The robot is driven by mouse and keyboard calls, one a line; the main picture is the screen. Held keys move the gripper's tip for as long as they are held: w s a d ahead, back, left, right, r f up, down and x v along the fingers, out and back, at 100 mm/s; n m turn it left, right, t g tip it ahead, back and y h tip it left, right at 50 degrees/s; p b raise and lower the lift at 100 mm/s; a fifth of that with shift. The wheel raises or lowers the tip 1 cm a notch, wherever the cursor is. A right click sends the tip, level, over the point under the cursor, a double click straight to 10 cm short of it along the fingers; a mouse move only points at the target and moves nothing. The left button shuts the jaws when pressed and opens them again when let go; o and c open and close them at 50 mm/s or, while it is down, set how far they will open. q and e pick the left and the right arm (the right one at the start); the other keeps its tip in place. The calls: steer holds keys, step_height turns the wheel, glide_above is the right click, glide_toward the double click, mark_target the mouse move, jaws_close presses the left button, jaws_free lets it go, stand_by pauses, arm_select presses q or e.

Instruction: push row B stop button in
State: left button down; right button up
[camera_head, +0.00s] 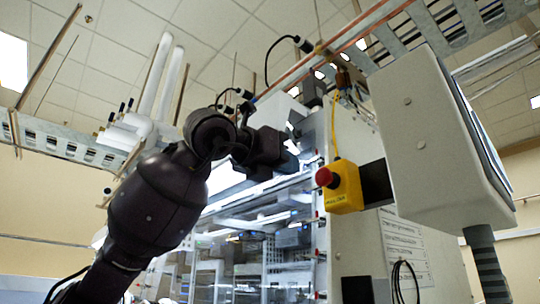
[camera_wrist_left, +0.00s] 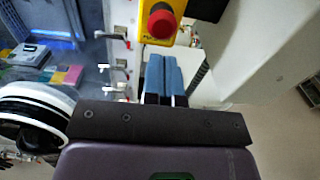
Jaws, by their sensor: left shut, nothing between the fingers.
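The stop button is a red mushroom head (camera_head: 326,177) on a yellow box (camera_head: 345,190), fixed on the side of the pale cabinet. A yellow cable rises from the box. In the left wrist view the red button (camera_wrist_left: 162,24) shows at the top, just beyond the fingertips. My left gripper (camera_head: 309,128) is up and to the left of the button in the head view, with a gap between them. Its two blue-grey fingers (camera_wrist_left: 164,60) lie side by side, shut and empty. The button looks uncovered. My right gripper is in neither view.
A large pale screen housing (camera_head: 428,135) on a dark post stands right of the button. The glass-fronted glovebox (camera_head: 265,235) is left of it. Latches (camera_wrist_left: 108,67) line the frame in the wrist view. Cable trays (camera_head: 75,147) hang overhead.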

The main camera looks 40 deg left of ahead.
mark_target(319, 176)
arm_select(q)
steer(key=w, duration=0.5)
steer(key=shift+w+d, duration=0.15)
steer(key=shift+d, duration=0.1)
steer(key=shift+w+p, duration=0.3)
steer(key=shift+w, duration=0.4)
